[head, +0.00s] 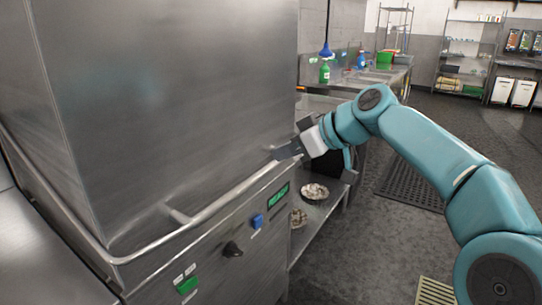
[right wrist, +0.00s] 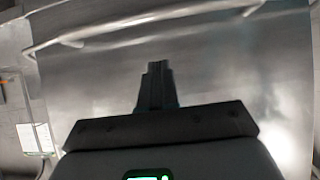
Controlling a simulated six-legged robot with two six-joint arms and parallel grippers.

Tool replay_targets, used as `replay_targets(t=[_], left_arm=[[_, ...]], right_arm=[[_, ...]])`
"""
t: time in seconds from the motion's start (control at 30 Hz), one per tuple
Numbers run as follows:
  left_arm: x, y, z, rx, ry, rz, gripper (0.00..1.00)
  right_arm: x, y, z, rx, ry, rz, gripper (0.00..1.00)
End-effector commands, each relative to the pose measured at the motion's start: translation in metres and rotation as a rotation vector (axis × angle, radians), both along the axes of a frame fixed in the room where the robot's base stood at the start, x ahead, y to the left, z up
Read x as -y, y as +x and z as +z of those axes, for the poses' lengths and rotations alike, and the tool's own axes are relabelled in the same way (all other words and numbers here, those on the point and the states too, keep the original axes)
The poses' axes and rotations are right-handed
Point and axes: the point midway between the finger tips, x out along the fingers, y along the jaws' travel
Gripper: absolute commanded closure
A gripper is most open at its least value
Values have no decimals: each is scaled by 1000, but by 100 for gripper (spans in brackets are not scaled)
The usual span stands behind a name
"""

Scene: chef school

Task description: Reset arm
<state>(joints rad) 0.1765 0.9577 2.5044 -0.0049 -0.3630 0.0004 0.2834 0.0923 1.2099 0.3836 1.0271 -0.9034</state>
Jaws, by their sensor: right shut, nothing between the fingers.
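My right arm reaches in from the right in the head view. My right gripper (head: 287,152) is shut and empty, close to the right end of a long bar handle (head: 225,198) on a large steel hood machine (head: 165,90). I cannot tell in the head view whether it touches the machine. In the right wrist view the shut fingers (right wrist: 156,66) point at a steel surface (right wrist: 220,65). The bar (right wrist: 150,20) runs beyond the fingertips there, apart from them. The hood appears to be down, just above the control panel. My left gripper is not in view.
The control panel has a blue button (head: 258,221), a black knob (head: 232,249) and a green display (head: 278,196). A lower shelf (head: 322,213) holds dishes. A sink counter with a green bottle (head: 324,72) stands behind. Open floor with a dark mat (head: 410,185) lies at right.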

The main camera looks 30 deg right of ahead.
Motion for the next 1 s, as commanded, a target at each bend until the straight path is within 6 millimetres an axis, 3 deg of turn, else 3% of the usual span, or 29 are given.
replay_targets(t=[0.13, 0.4, 0.47, 0.53, 0.57, 0.67, 0.77, 0.87, 1.0], left_arm=[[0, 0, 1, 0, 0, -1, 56], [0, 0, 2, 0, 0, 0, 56], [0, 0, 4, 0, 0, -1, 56], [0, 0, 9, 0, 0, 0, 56], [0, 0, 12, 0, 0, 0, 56], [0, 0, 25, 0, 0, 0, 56], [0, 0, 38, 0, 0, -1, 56], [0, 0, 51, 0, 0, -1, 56], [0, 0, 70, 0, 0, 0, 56]], right_arm=[[5, -11, 9, 1, 0, -1, 100], [6, -14, 9, -3, 1, 0, 100], [5, -9, 2, -20, 9, -6, 100], [1, 3, -20, -65, 31, -24, 100], [-1, 10, -34, -92, 44, -36, 100], [-17, 34, -101, -218, 96, -92, 100], [-42, 44, -181, -358, 137, -156, 100], [-73, 35, -259, -491, 159, -212, 100], [-123, -11, -356, -662, 171, -272, 100]])
